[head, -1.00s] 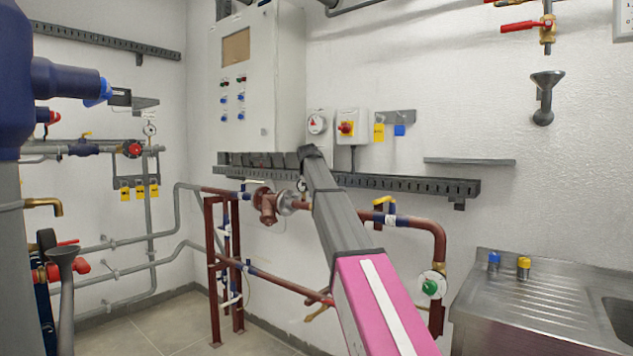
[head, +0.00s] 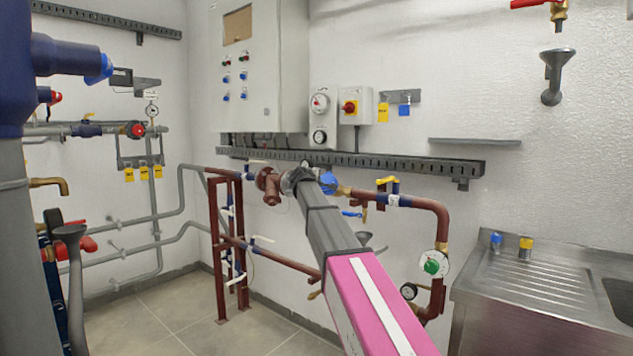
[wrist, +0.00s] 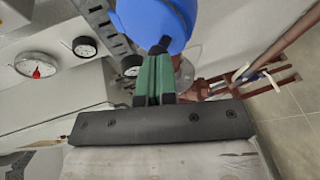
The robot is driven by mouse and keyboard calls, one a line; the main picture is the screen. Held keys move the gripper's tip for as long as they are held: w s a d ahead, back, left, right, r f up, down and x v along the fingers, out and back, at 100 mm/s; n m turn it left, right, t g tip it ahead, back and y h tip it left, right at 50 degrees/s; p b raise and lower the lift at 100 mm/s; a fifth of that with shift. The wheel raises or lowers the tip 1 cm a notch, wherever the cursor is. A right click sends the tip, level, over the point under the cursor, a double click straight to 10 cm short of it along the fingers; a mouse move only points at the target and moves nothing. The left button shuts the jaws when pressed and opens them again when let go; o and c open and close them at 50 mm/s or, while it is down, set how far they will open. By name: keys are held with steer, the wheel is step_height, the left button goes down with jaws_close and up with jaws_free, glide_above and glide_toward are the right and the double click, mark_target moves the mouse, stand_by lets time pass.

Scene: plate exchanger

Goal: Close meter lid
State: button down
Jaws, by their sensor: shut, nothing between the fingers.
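The blue meter lid (head: 328,182) shows on the brown pipe run, just right of the far end of my arm in the head view. In the wrist view the blue lid (wrist: 152,22) is large at the top centre, seen as a rounded disc. My gripper (wrist: 158,50) has its green fingers shut with nothing between them. Their tips are at the lid's lower edge; I cannot tell whether they touch it. In the head view my gripper is mostly hidden by the arm. The meter's face is not clearly visible.
A brown valve (head: 268,184) adjoins the meter on the left, and a yellow-handled valve (head: 389,184) is on the right. A slotted grey rail (head: 400,163) runs above. White boxes with dials (head: 320,104) hang over it. A steel sink (head: 540,285) stands right.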

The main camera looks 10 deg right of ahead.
steer(key=shift+w+f, duration=0.1)
steer(key=shift+f, duration=0.15)
stand_by(0.5)
